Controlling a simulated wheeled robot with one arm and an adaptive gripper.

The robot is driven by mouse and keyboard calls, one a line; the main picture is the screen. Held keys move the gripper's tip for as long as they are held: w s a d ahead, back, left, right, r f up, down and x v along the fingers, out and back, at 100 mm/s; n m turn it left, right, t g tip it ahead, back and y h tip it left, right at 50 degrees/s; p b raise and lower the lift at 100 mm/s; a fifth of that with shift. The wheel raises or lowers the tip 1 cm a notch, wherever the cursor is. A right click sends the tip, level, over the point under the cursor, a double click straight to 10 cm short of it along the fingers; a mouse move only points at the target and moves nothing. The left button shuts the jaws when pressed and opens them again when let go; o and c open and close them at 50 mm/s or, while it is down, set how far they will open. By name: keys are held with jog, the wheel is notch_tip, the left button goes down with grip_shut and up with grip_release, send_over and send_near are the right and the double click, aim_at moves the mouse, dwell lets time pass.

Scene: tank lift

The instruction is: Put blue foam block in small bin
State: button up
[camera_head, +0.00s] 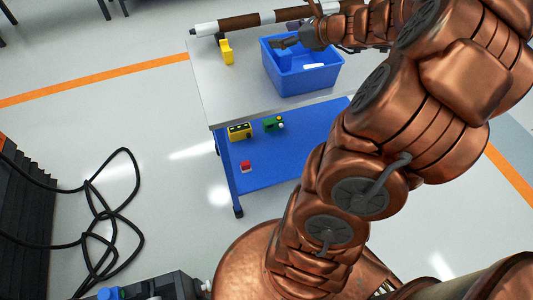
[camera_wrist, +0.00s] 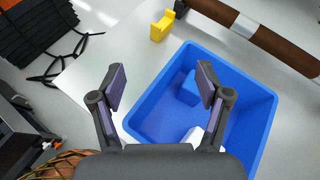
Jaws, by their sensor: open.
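The small blue bin (camera_head: 308,84) stands on the grey top of a cart in the head view. It also fills the middle of the wrist view (camera_wrist: 158,113). In the wrist view the blue foam block (camera_wrist: 188,90) shows inside the bin, near its back left wall, partly hidden by my right finger. A white item (camera_wrist: 192,134) lies in the bin too, partly covered by my gripper. My gripper (camera_wrist: 160,78) is open, with its fingers spread and nothing between them in contact. In the head view my gripper (camera_head: 284,42) is over the bin's back left part.
A yellow object (camera_head: 226,51) stands left of the bin. A brown and white rod (camera_head: 250,21) lies along the cart's back edge. The blue lower shelf (camera_head: 260,165) holds small yellow, green and red items. Black cables (camera_head: 100,215) lie on the floor at left.

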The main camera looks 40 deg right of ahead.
jog(key=a+n+g+y, duration=0.3)
jog(key=a+n, duration=0.3)
jog(key=a, duration=0.7)
jog(key=s+a+f+n+g+y, duration=0.1)
jog(key=s+a+f+n+g, duration=0.2)
jog(key=a+n, duration=0.45)
jog(key=s+a+f+n+g, duration=0.1)
jog(key=s+a+n+g, duration=0.3)
jog(key=a, duration=0.6)
jog(key=s+f+n+g+h, duration=0.3)
jog(key=s+n+h, duration=0.3)
jog(key=s+n, duration=0.8)
jog(key=shift+s+d+g+h, duration=0.3)
jog(key=shift+s+g, duration=0.6)
jog(key=shift+s, duration=3.2)
jog(key=shift+f+n, duration=0.1)
jog(key=shift+n, duration=0.15)
notch_tip(320, 180, up, 12)
jog(key=p, duration=1.1)
jog(key=shift+w+f, duration=0.2)
jog(key=shift+w, duration=0.15)
